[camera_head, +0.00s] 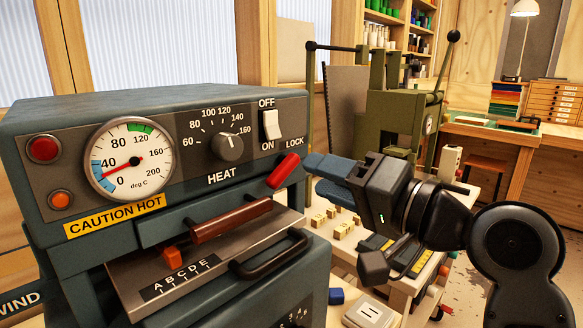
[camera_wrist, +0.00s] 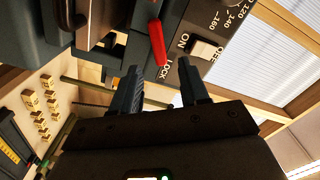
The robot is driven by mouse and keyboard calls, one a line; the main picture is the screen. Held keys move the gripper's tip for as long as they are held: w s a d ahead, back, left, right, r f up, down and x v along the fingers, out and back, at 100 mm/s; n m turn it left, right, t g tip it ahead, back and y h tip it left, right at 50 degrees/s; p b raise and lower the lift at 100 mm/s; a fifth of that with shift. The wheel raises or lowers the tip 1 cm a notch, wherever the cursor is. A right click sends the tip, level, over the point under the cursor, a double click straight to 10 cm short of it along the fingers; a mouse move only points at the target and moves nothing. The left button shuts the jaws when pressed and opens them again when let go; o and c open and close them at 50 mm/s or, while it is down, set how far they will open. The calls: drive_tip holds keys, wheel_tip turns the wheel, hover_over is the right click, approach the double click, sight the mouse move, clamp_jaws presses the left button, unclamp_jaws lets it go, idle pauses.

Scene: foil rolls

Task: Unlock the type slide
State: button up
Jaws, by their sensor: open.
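The lock lever (camera_head: 284,170) is a red handle beside the word LOCK on the machine's front panel; it slants up to the right. In the wrist view the red lever (camera_wrist: 157,42) points toward my gripper, its end roughly between the fingertips. My gripper (camera_head: 314,175) is open and empty, just right of the lever; it also shows in the wrist view (camera_wrist: 158,68). I cannot tell whether a finger touches the lever. The type slide (camera_head: 205,272) is a metal plate marked A B C D E below, with an orange pointer (camera_head: 172,257) near A and a dark handle (camera_head: 272,257).
A brown-red bar handle (camera_head: 231,220) sits above the slide. The panel has a heat knob (camera_head: 228,147), a gauge (camera_head: 130,160) and a white OFF/ON switch (camera_head: 271,125). Small brass blocks (camera_head: 341,228) lie on the bench to the right. A green press (camera_head: 395,120) stands behind.

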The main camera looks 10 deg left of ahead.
sight(293, 166)
drive_tip(key=shift+p+x, duration=0.3)
drive_tip(key=shift+x, duration=2.8)
clamp_jaws()
